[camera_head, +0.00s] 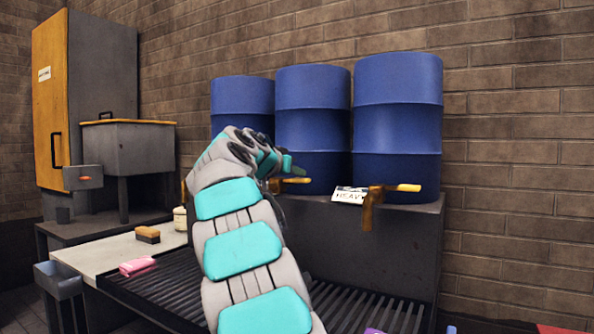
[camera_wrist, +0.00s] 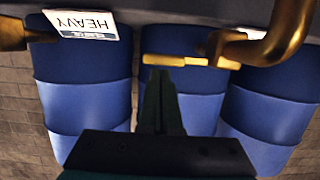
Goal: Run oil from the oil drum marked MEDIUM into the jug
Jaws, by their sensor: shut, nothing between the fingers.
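Three blue drums stand side by side on a raised dark ledge in the head view: left (camera_head: 242,95), middle (camera_head: 312,95) and right (camera_head: 398,110). The right drum has a brass tap (camera_head: 370,207) and a white HEAVY label (camera_head: 348,195), upside down in the wrist view (camera_wrist: 85,24). No MEDIUM label is readable. The middle drum's brass tap handle (camera_head: 297,180) also shows in the wrist view (camera_wrist: 190,61), lying crosswise. My gripper (camera_wrist: 160,75) is shut and empty, its tips close to that handle; contact cannot be told. No jug can be made out with certainty.
A slatted black bench (camera_head: 345,305) runs below the ledge. On the pale board at left lie a pink cloth (camera_head: 137,266) and a brush (camera_head: 147,235), near a cream container (camera_head: 180,219). A grey tank (camera_head: 130,148) and wooden-fronted cabinet (camera_head: 90,90) stand behind.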

